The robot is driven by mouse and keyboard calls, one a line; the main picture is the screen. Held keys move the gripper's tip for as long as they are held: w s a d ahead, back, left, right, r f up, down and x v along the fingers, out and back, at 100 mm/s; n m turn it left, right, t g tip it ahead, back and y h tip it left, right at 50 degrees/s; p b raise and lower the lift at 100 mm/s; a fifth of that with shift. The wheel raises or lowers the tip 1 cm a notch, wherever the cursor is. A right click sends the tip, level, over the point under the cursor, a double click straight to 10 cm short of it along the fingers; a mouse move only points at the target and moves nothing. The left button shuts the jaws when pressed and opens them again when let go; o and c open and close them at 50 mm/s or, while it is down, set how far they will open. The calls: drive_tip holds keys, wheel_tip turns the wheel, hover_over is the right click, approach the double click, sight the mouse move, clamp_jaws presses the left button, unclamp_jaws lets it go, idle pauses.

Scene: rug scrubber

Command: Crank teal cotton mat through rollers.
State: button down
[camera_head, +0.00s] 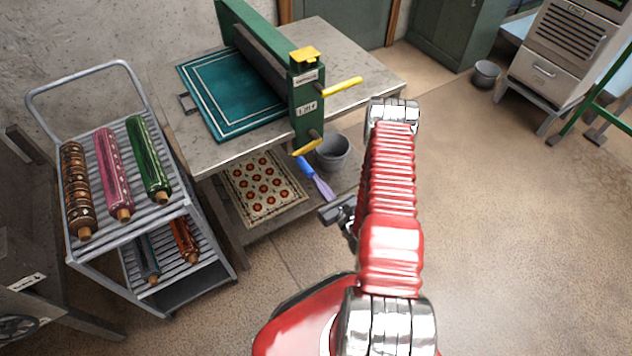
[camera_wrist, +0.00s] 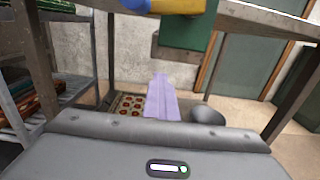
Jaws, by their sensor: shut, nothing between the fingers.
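The teal mat (camera_head: 235,92) with pale border lines lies flat on the stone-topped table (camera_head: 215,152), its right edge at the green roller frame (camera_head: 305,100). Whether that edge is between the rollers is hidden. The frame has an upper yellow handle (camera_head: 342,87) and a lower yellow handle (camera_head: 307,147) on its near side. A yellow bar also crosses the top of the wrist view (camera_wrist: 182,6). My gripper (camera_head: 330,213) is shut and empty, below and to the right of the lower handle and apart from it. My arm partly hides it.
A cart (camera_head: 108,243) with several rolled rugs stands at left. Open floor (camera_head: 500,230) lies at right.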

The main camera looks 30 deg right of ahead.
drive_tip(key=shift+d+f, duration=0.3)
drive_tip(key=shift+f, duration=0.4)
drive_tip(key=c, duration=2.5)
unclamp_jaws()
drive_tip(key=o, duration=1.3)
drive_tip(key=shift+s, duration=0.15)
drive_tip(key=s, duration=1)
drive_tip(key=shift+s+d, duration=0.15)
drive_tip(key=shift+s, duration=0.25)
